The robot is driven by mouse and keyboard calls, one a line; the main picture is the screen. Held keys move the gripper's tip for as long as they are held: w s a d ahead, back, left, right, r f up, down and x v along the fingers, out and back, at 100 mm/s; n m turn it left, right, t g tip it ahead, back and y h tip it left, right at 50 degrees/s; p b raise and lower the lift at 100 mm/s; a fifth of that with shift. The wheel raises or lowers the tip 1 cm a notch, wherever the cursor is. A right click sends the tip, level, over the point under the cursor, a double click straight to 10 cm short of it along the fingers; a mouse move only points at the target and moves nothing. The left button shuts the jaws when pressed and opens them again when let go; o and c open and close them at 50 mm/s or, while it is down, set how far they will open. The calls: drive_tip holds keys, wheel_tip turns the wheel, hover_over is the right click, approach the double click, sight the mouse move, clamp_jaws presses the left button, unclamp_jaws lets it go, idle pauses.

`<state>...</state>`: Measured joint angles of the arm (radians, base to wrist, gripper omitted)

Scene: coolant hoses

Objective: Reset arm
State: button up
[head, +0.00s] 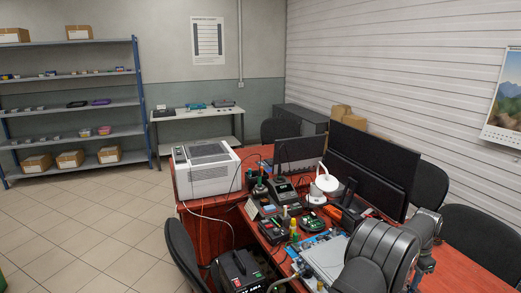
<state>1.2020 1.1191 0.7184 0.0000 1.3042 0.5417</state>
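My arm's thick dark grey links (385,255) fill the lower right of the head view, over the front of the red desk (465,262). My gripper's fingers do not show, so I see neither their opening nor anything held. A flat silver and blue unit (325,257) lies on the desk just left of my arm. Small upright parts with yellow and green (293,229) stand beside it.
A white printer (206,168) stands on the desk's far left. Black monitors (368,165) stand along its back right. Bench devices (282,194) crowd the middle. Black chairs (184,254) stand around the desk. A shelf (75,103) is at the far left; the tiled floor (95,230) is clear.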

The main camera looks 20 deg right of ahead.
drive_tip(key=shift+f, duration=2.35)
drive_tip(key=shift+r, duration=0.15)
wheel_tip(320, 180, up, 17)
wheel_tip(320, 180, down, 18)
drive_tip(key=shift+r, duration=0.15)
drive_tip(key=shift+r+n, duration=0.25)
drive_tip(key=shift+n, duration=0.55)
drive_tip(key=n, duration=1.1)
drive_tip(key=shift+w, duration=0.1)
drive_tip(key=shift+a+n, duration=0.1)
drive_tip(key=shift+n, duration=2.2)
